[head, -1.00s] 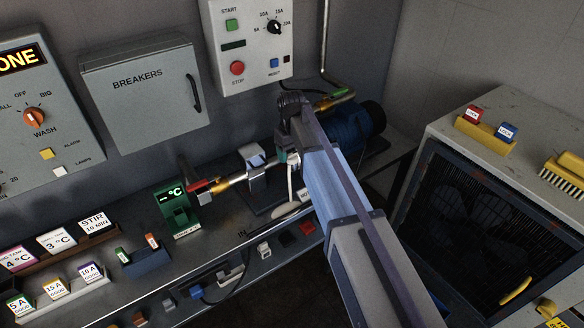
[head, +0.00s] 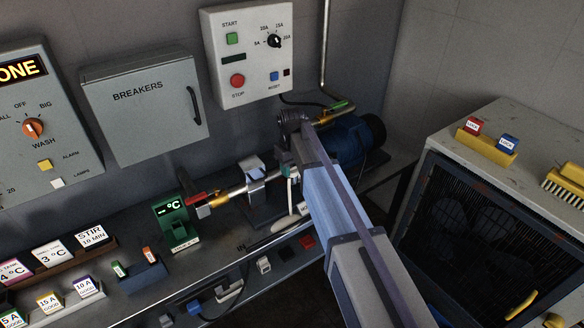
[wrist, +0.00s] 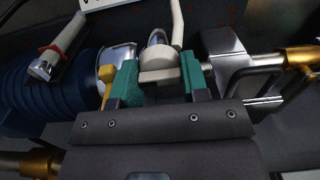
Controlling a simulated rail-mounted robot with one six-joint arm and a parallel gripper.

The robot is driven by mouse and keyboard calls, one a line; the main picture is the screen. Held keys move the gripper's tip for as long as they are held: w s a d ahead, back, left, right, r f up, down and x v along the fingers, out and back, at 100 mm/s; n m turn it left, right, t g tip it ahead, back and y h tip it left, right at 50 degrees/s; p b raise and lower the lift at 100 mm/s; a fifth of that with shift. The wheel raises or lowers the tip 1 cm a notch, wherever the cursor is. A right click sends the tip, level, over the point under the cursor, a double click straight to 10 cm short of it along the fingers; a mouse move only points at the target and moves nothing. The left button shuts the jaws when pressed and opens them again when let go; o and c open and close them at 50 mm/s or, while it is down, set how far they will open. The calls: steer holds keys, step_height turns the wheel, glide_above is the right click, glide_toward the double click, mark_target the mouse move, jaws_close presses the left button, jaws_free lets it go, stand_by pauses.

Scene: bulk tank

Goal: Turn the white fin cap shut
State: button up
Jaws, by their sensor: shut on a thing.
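The white fin cap (wrist: 158,72) sits between the teal fingers of my gripper (wrist: 157,80) in the wrist view. The fingers touch it on both sides, and my gripper is shut on it. A pale upright piece rises just behind the cap, beside the right finger. In the head view my gripper (head: 291,172) is at the pipe line on the bench, right of the grey clamp-like block (head: 254,174). My arm hides most of the cap there, and its turn angle cannot be told.
A blue motor (head: 355,143) stands behind my arm. A green °C gauge (head: 176,220) and a red-handled valve (head: 205,196) are left along the pipe. The breaker box (head: 140,105) and start/stop panel (head: 247,55) hang above. A grey cabinet (head: 545,135) stands right.

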steer(key=shift+n, duration=0.4)
steer(key=n, duration=0.3)
steer(key=shift+n, duration=0.3)
steer(key=n, duration=0.4)
steer(key=shift+n, duration=0.3)
steer(key=n, duration=0.4)
steer(key=shift+n, duration=2.5)
steer(key=o, duration=0.9)
